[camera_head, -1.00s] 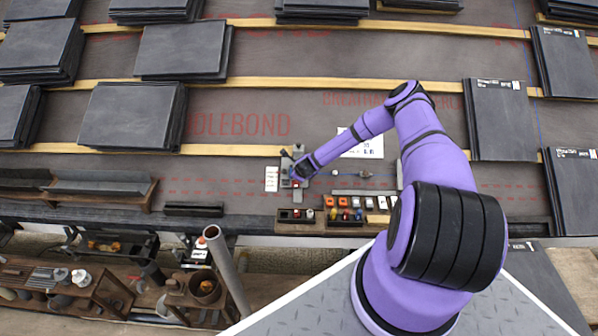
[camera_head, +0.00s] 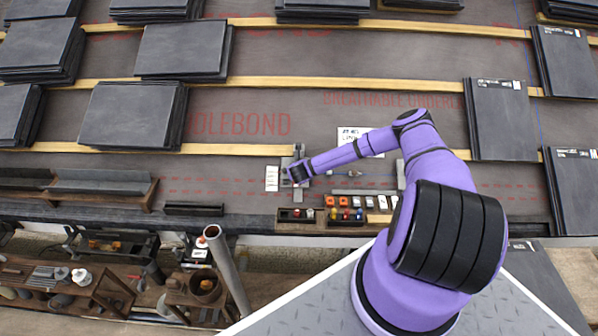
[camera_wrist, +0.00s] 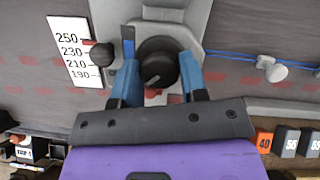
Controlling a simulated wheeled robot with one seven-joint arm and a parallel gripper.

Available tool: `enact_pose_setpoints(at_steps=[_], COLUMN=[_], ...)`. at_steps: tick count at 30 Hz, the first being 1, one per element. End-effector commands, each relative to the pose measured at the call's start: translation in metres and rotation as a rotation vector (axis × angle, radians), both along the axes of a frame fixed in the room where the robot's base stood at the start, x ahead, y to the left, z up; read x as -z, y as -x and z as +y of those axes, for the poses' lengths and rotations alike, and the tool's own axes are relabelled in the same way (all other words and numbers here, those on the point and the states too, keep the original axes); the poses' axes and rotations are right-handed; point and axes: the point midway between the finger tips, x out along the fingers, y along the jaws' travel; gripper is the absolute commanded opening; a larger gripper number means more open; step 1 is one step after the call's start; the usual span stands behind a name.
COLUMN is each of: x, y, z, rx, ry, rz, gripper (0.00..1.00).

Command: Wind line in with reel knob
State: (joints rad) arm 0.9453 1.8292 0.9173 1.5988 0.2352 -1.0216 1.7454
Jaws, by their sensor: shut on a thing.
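In the wrist view my gripper (camera_wrist: 159,84) has its two blue fingers on either side of a round dark knob (camera_wrist: 158,62) with a light mark on its face, and is shut on it. The knob sits on a grey reel housing (camera_wrist: 205,20). A blue line (camera_wrist: 228,54) runs right from the housing to a white toggle-like piece (camera_wrist: 272,68). In the head view my gripper (camera_head: 298,174) is over the grey fixture (camera_head: 299,152), hiding the knob.
Left of the housing are a black ball knob (camera_wrist: 102,55) and a white scale card (camera_wrist: 76,50) marked 250 to 190. Trays with coloured pieces (camera_head: 345,224) lie below the fixture. Slate stacks (camera_head: 133,117) lie on the battens around; bare underlay (camera_head: 250,115) lies above.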

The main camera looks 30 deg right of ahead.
Motion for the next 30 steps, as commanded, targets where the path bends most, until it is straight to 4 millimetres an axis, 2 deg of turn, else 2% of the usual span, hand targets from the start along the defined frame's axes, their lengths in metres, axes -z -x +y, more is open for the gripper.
enact_pose_setpoints(at_steps=[9, 23, 24, 26, 27, 30], x=[0.0007, 0.0009, 0.0009, 0.0007, 0.0007, 0.0005], y=[0.0004, 0.0005, 0.0005, 0.0005, 0.0004, 0.0002], z=[0.0002, 0.0003, 0.0003, 0.0003, 0.0003, 0.0003], rx=[0.075, 0.083, 0.083, 0.083, 0.083, 0.083], ry=[-0.044, -0.049, -0.049, -0.049, -0.049, -0.048], rz=[-0.028, -0.031, -0.031, -0.032, -0.032, -0.031], gripper=[0.16, 0.16, 0.47, 0.61, 0.64, 0.64])
